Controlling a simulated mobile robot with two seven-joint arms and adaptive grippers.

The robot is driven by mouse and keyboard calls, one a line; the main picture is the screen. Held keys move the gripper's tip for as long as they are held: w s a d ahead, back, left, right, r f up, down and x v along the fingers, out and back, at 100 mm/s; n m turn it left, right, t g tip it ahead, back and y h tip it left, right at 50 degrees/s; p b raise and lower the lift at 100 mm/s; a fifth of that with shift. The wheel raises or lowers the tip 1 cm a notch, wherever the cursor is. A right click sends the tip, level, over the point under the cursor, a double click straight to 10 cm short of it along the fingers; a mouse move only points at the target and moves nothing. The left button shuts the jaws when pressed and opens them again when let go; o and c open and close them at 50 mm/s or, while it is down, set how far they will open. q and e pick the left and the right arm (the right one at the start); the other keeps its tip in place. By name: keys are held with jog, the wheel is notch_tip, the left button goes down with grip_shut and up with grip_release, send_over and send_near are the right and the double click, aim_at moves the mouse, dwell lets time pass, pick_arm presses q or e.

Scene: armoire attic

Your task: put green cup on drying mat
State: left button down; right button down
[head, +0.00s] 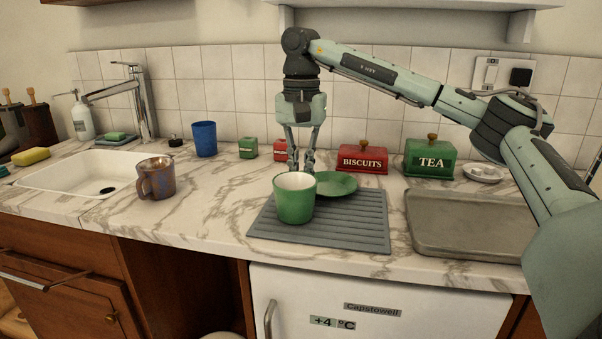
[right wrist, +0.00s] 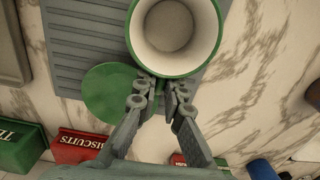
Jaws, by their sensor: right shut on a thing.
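The green cup (head: 294,202), with a white inside, is upright over the left part of the grey ribbed drying mat (head: 350,232). I cannot tell whether its base touches the mat. My right gripper (head: 300,165) points down behind the cup. In the right wrist view its fingertips (right wrist: 157,88) close together at the near side of the cup (right wrist: 210,58), below the rim. The gripped part, perhaps a handle, is hidden. The mat also shows in the right wrist view (right wrist: 80,40). My left gripper is not in view.
A green plate (head: 336,184) lies on the mat's back part, close to the cup. A brown mug (head: 156,179) and a blue cup (head: 204,139) stand left, near the sink (head: 70,176). Biscuits (head: 362,160) and tea (head: 430,160) boxes stand behind. A metal tray (head: 465,225) lies right.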

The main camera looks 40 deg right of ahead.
jog(key=shift+f, duration=0.1)
jog(key=c, duration=1.6)
grip_release()
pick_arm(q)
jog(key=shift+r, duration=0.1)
